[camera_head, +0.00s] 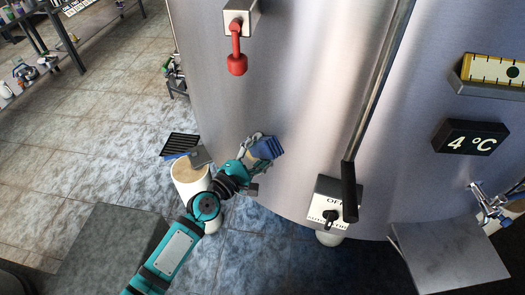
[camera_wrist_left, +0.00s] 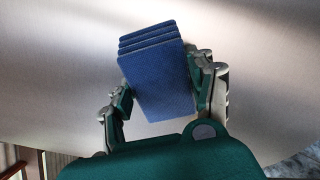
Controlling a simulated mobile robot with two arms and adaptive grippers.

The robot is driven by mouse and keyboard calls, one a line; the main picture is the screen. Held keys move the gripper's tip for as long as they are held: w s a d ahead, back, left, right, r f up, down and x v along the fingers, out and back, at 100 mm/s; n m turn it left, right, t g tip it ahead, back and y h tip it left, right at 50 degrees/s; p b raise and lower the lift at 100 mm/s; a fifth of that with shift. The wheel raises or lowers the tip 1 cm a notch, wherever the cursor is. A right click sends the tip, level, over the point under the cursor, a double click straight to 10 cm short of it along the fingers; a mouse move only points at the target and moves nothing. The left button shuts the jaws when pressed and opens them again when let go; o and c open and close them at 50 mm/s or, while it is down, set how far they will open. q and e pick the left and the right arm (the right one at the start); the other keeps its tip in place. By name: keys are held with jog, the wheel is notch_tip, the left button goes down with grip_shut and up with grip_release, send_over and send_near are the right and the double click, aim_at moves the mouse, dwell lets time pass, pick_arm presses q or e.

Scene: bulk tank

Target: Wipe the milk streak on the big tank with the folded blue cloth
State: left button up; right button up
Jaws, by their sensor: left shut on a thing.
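The folded blue cloth (camera_head: 268,147) is in my left gripper (camera_head: 257,149), low in front of the big steel tank (camera_head: 290,90). In the left wrist view the cloth (camera_wrist_left: 157,85) shows as a stack of several blue layers between the two fingers of the left gripper (camera_wrist_left: 165,90). The tank wall (camera_wrist_left: 60,80) fills the background behind it. I cannot tell whether the cloth touches the wall. I cannot make out a milk streak apart from the pale reflections on the steel. My right gripper is not in view.
A red-handled valve (camera_head: 236,50) juts from the tank above the cloth. A switch box (camera_head: 332,203) and a long bar (camera_head: 375,95) are to its right, then a 4 °C display (camera_head: 470,138). A white cylindrical stand (camera_head: 190,175) is at left. Tiled floor (camera_head: 85,130) lies open there.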

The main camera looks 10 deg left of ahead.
aim_at(245, 140)
pick_arm(q)
jog(key=shift+w+a+b, duration=0.25)
jog(key=shift+w+a, duration=0.15)
jog(key=shift+a, duration=0.25)
jog(key=shift+w+a+b, duration=0.25)
jog(key=shift+w+a, duration=0.15)
jog(key=shift+a, duration=0.25)
jog(key=shift+w+a+f+b, duration=0.1)
jog(key=shift+w+a+b, duration=0.25)
jog(key=shift+a, duration=0.2)
jog(key=shift+w+a+f+b, duration=0.1)
jog(key=shift+w+a+b, duration=0.2)
jog(key=shift+a, duration=0.2)
jog(key=shift+w+a+r, duration=0.15)
jog(key=shift+w+a, duration=0.1)
jog(key=shift+a, duration=0.25)
jog(key=shift+w+a+b, duration=0.65)
jog(key=shift+a+b, duration=0.35)
jog(key=shift+b, duration=0.05)
jog(key=shift+w+a, duration=0.3)
jog(key=shift+a, duration=0.1)
jog(key=v, duration=0.6)
jog(key=shift+b, duration=0.35)
